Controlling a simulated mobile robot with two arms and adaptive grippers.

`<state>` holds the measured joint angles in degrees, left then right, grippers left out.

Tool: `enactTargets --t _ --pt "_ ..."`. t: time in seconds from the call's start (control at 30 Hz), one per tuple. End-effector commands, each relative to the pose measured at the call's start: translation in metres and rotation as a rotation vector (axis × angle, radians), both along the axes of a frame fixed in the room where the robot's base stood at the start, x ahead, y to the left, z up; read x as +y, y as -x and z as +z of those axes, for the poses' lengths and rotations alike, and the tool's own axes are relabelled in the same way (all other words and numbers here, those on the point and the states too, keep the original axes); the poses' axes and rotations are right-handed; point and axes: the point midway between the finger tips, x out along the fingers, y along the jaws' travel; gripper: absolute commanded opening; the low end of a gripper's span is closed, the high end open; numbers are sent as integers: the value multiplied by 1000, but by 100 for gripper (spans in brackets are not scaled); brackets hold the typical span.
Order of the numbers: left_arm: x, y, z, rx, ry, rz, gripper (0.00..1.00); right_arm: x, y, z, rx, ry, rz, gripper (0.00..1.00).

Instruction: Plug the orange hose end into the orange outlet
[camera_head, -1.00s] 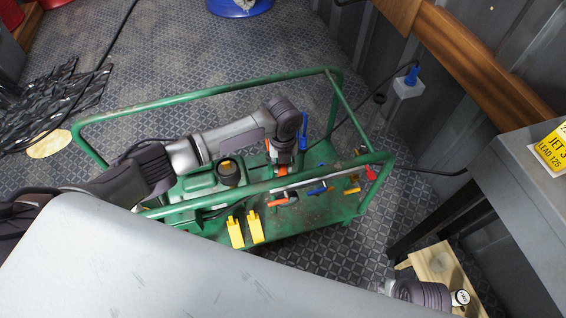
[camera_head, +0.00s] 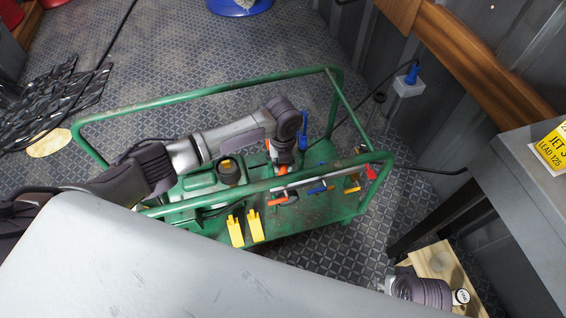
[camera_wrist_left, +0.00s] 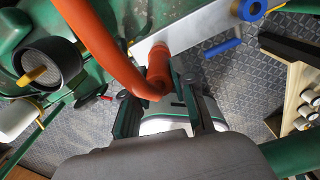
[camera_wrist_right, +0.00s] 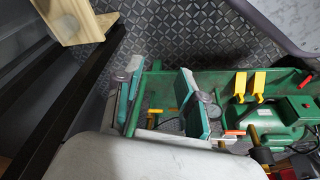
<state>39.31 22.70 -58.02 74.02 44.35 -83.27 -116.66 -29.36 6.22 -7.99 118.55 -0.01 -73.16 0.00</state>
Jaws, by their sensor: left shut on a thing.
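My left gripper (camera_wrist_left: 168,112) is shut on the orange hose end (camera_wrist_left: 158,70) in the left wrist view. The orange hose (camera_wrist_left: 95,40) comes down from the top and bends there. The hose end points up at a pale metal plate; I cannot tell whether it is seated in anything. The orange outlet cannot be made out behind it. In the head view my left gripper (camera_head: 283,160) is low inside the green-framed machine (camera_head: 315,212), over its right part. My right gripper (camera_wrist_right: 163,100) is open and apparently empty in the right wrist view.
A blue-ringed outlet (camera_wrist_left: 249,9) is on the metal plate. Green frame rails (camera_head: 230,88) surround the machine. Two yellow levers (camera_head: 245,229) stand at its front. A grey table (camera_head: 520,190) is at right, with a wooden piece (camera_head: 440,262) below.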

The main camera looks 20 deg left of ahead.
Motion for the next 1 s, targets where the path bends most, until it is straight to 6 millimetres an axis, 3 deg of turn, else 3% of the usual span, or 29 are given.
enactTargets --t 0.67,0.7,0.8,0.87,1.0 --pt "0 0 -8 0 0 -1 0 -3 3 12 1 5 -2 40" --pt "0 0 -8 0 0 -1 27 -3 3 14 -1 5 -1 40" --pt "0 0 -7 0 0 0 44 -3 2 15 -3 5 -2 40" --pt "0 0 -7 0 0 0 54 -3 2 15 -2 6 -2 40" --pt "0 0 -7 0 0 0 55 -3 3 14 0 5 -1 40"
